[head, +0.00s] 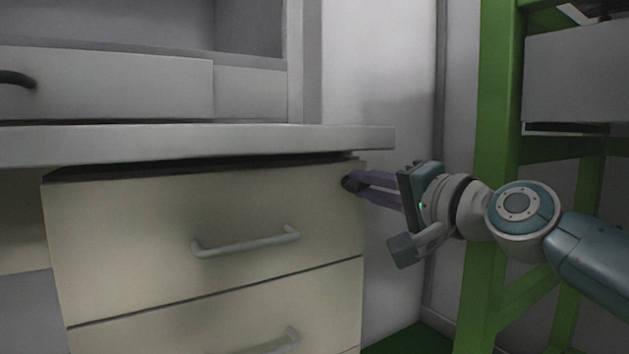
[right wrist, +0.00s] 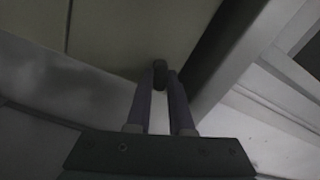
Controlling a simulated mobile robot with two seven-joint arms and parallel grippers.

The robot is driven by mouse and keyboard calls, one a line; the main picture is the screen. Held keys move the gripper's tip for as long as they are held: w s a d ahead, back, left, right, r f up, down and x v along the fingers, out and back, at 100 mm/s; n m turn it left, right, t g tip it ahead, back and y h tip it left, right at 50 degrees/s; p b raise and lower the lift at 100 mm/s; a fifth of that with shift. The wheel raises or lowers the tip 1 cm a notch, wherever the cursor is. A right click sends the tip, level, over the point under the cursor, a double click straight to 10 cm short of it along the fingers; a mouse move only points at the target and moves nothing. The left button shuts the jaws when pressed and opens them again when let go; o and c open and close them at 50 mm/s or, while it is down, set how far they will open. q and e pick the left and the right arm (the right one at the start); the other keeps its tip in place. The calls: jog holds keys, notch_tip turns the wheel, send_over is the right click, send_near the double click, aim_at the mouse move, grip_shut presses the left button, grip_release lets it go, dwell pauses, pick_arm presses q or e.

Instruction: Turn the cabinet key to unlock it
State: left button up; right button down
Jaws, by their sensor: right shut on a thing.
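The cream drawer cabinet (head: 120,225) stands under the desk top in the head view. The dark key (head: 349,184) sits at the upper right corner of its top drawer front. The key also shows in the right wrist view (right wrist: 160,74), against the cabinet face (right wrist: 115,35). My right gripper (head: 360,186) reaches in from the right, its purple fingers shut on the key. In the right wrist view the two fingertips (right wrist: 160,84) lie either side of the key. The key's turn angle cannot be told. My left gripper is not in view.
The desk top (head: 200,143) overhangs the cabinet just above my right fingers. The top drawer has a light bar handle (head: 245,243). A green rack (head: 495,150) stands behind my right arm. A white wall (head: 375,80) lies behind the cabinet.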

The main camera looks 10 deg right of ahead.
jog(key=shift+m+p, duration=0.4)
jog(key=shift+m, duration=1.6)
jog(key=c, duration=0.8)
grip_release()
